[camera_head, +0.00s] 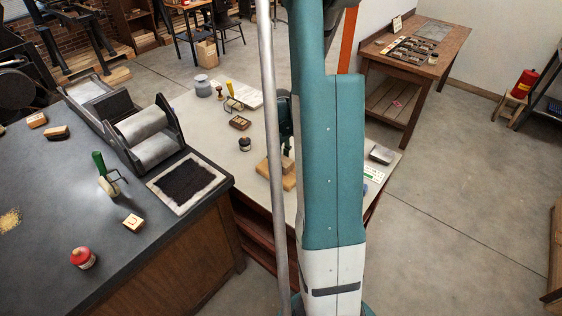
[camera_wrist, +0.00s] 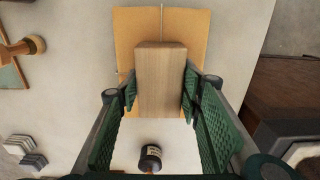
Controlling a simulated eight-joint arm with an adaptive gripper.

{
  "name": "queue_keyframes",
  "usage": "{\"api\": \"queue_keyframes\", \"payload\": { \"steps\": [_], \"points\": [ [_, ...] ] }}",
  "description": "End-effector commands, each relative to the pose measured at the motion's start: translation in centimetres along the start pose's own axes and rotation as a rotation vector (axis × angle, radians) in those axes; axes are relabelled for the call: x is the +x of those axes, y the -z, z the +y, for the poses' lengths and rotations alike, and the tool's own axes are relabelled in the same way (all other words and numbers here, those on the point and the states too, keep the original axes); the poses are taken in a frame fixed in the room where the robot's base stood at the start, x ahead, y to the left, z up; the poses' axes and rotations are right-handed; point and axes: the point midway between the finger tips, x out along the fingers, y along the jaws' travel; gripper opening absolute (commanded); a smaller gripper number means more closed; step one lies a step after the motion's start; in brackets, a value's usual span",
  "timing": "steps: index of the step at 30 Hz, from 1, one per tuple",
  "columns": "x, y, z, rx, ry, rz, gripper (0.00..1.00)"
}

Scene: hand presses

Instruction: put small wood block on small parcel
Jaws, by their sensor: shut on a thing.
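The small wood block (camera_wrist: 161,80) is pale and upright in the wrist view, between the green pads of my gripper (camera_wrist: 160,92). My gripper is shut on it from both sides. The small parcel (camera_wrist: 194,35) is an orange-tan box with a pale string, behind the upper part of the block in the wrist view. The block overlaps it, and I cannot tell whether they touch. In the head view the parcel (camera_head: 290,183) sits on the pale table, partly hidden by my arm and a grey pole. The block is mostly hidden there.
A small dark bottle (camera_wrist: 151,158) stands near the block in the wrist view. The dark bench (camera_head: 150,245) stands to the left.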

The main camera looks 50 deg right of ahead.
Motion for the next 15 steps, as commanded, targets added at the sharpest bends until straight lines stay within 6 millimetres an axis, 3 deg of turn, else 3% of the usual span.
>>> {"api": "queue_keyframes", "payload": {
  "steps": [13,14,15],
  "points": [
    [0.41,-0.01,-0.01,0.0,0.0,0.0,0.23],
    [0.37,-0.01,-0.01,0.0,0.0,0.0,0.39],
    [0.32,-0.01,-0.01,0.0,0.0,0.0,0.44]
  ]
}}
